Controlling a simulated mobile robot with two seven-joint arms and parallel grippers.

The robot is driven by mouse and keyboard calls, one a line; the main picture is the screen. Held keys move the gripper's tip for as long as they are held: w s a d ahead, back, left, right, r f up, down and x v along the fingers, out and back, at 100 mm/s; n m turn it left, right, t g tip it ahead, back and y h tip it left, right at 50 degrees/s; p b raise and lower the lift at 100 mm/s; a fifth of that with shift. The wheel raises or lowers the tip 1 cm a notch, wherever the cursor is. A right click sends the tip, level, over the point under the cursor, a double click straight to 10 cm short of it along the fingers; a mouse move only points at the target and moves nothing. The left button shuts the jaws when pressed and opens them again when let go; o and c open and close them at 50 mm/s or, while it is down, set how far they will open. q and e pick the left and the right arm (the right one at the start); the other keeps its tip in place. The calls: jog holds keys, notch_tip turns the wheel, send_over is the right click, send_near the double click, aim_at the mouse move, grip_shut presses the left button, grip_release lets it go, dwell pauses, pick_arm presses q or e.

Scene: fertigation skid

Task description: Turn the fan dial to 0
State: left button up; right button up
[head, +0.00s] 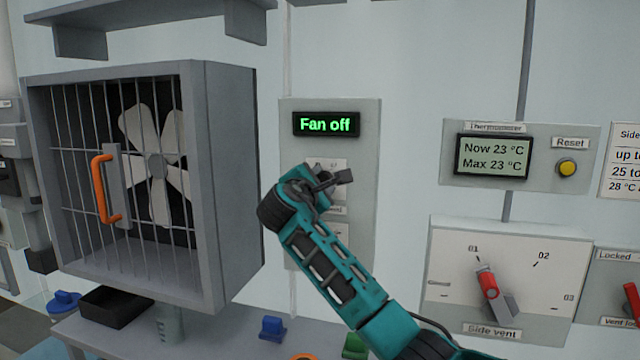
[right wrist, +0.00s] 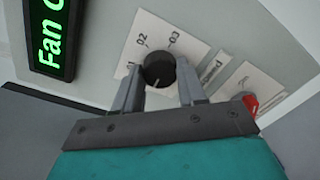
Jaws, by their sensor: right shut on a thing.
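The fan dial is a round black knob (right wrist: 159,70) on a white plate with marks 02 and 03 and another partly covered mark. My right gripper (right wrist: 157,84) is shut on the knob, one finger at each side, in the right wrist view. In the head view my right gripper (head: 328,184) reaches up to the panel (head: 362,150) and hides the knob and most of its plate. The display (head: 326,124) above reads "Fan off" in green. My left gripper is not in view.
A caged fan (head: 155,165) with an orange handle (head: 98,188) stands left. Right are a thermometer (head: 492,157) at 23 °C, a yellow reset button (head: 567,168) and a red side vent lever (head: 487,282). A small red part (right wrist: 250,103) sits below the knob.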

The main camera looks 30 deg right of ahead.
dwell(0.3)
jog(key=o, duration=1.1)
jog(key=shift+c, duration=0.2)
jog(key=b+v, duration=0.1)
jog(key=v, duration=1.2)
